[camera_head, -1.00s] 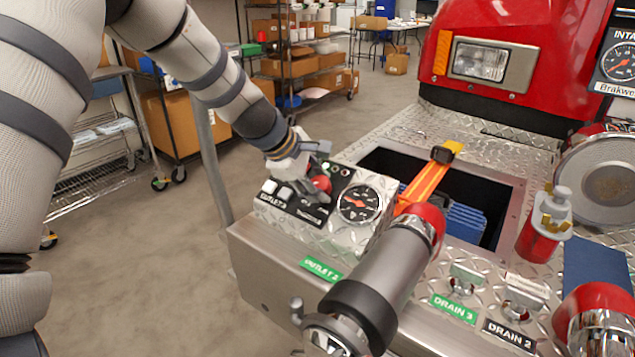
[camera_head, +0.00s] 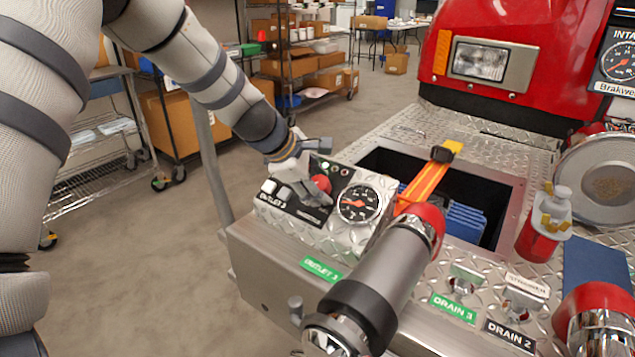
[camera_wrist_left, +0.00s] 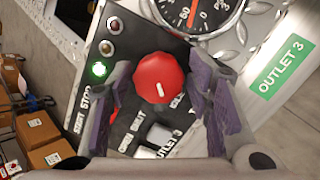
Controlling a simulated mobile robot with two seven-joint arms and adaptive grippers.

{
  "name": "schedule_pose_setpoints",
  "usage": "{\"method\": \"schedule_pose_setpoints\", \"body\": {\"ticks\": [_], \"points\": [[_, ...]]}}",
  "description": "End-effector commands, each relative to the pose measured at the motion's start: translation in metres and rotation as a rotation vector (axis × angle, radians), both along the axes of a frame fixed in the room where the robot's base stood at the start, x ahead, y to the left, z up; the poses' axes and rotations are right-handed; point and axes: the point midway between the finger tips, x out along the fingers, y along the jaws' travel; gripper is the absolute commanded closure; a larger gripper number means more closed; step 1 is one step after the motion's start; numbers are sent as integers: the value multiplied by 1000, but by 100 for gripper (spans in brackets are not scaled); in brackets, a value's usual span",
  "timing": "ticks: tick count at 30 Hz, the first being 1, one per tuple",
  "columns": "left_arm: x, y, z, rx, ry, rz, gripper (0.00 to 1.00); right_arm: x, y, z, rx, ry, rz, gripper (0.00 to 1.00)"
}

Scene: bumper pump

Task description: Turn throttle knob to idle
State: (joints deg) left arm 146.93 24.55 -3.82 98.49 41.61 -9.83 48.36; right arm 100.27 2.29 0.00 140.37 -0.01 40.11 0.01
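The red throttle knob (camera_head: 321,183) sits on the sloped black control panel (camera_head: 298,208) at the bumper's left end. In the left wrist view the red knob (camera_wrist_left: 158,78) is seen nearly face-on, with a white pointer mark at its lower edge. My left gripper (camera_head: 318,172) is at the panel. In the wrist view its fingers (camera_wrist_left: 162,98) are open, one on each side of the knob, with gaps visible. I cannot tell whether the tips touch the panel. My right gripper is not in view.
A round gauge (camera_head: 358,203) is right of the knob. A lit green light (camera_wrist_left: 99,69) and a switch (camera_wrist_left: 160,137) are close to the fingers. A large hose nozzle (camera_head: 385,275) lies in front on the right. An open bin with an orange strap (camera_head: 428,180) is behind.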

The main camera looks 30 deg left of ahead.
Motion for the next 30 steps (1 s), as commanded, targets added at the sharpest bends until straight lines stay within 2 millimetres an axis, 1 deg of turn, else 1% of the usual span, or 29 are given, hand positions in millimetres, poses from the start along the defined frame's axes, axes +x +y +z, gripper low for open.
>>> {"method": "schedule_pose_setpoints", "body": {"ticks": [8, 10, 14, 18, 21, 25, 30], "points": [[0, 1, 1, 2, -2, 0, 44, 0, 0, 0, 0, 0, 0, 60], [-1, 1, 4, 3, -3, 0, 44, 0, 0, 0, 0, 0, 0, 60], [-15, 5, 25, 3, -6, 1, 44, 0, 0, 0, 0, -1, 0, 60], [-39, 11, 56, 3, -7, 0, 44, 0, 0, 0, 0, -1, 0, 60], [-53, 15, 75, 4, -5, 0, 44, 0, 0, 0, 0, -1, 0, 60], [-66, 18, 90, 4, -1, -1, 44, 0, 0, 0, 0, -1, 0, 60], [-71, 19, 96, 1, 0, 0, 44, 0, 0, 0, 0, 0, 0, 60]]}}
